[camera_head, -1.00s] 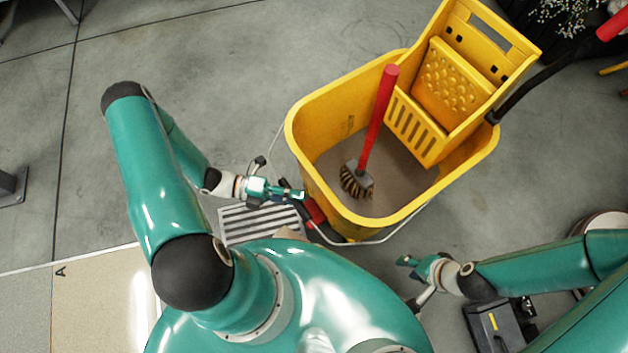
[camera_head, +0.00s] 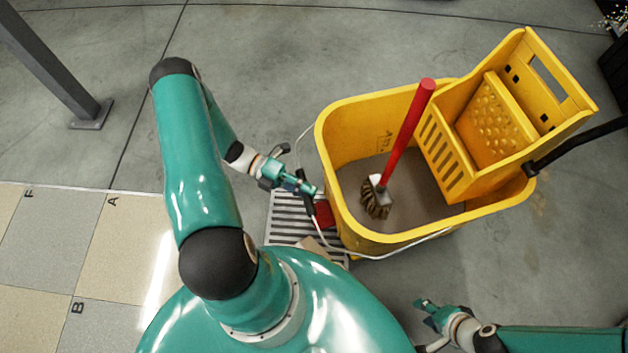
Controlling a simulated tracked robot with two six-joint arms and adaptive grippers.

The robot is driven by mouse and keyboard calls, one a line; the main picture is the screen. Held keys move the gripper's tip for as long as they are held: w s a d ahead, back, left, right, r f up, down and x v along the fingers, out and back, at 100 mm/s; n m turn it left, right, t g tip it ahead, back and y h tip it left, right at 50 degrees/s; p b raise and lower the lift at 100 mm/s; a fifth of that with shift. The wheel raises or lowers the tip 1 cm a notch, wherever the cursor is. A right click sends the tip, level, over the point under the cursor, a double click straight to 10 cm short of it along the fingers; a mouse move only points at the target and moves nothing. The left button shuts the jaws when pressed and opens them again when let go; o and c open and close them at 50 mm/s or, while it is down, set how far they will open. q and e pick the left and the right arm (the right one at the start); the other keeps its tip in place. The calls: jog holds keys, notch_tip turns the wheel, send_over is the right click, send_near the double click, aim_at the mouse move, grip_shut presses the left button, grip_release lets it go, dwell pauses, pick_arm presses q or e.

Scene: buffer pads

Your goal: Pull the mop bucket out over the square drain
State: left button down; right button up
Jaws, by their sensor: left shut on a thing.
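The yellow mop bucket (camera_head: 338,200) stands upright right of my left arm, with its yellow wringer (camera_head: 545,85) at the upper right. A red-handled brush (camera_head: 408,130) leans inside it. The drain's slatted metal grate (camera_head: 287,222) lies in the floor at the bucket's lower left; the bucket's near-left end hides part of it. My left gripper (camera_head: 308,190) is shut on the bucket's thin pale wire handle (camera_head: 303,150) at its left side, above the grate; the exact contact is small. My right gripper (camera_head: 430,325) is open and empty, below and apart from the bucket.
A grey post with a foot plate (camera_head: 92,113) stands at the upper left. Lettered floor tiles (camera_head: 130,240) lie at the lower left. A small tan piece (camera_head: 318,246) lies by the grate. Concrete floor (camera_head: 260,60) is clear behind the bucket.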

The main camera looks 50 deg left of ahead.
pick_arm(q)
jog(key=shift+s+d+f, duration=0.1)
jog(key=shift+d+f, duration=0.1)
jog(key=shift+d, duration=0.1)
jog(key=c, duration=1.2)
grip_release()
jog(key=shift+o, duration=1.2)
jog(key=shift+r, duration=0.1)
jog(key=shift+a, duration=0.1)
jog(key=shift+a, duration=0.1)
jog(key=v, duration=1.1)
jog(key=shift+a, duration=0.4)
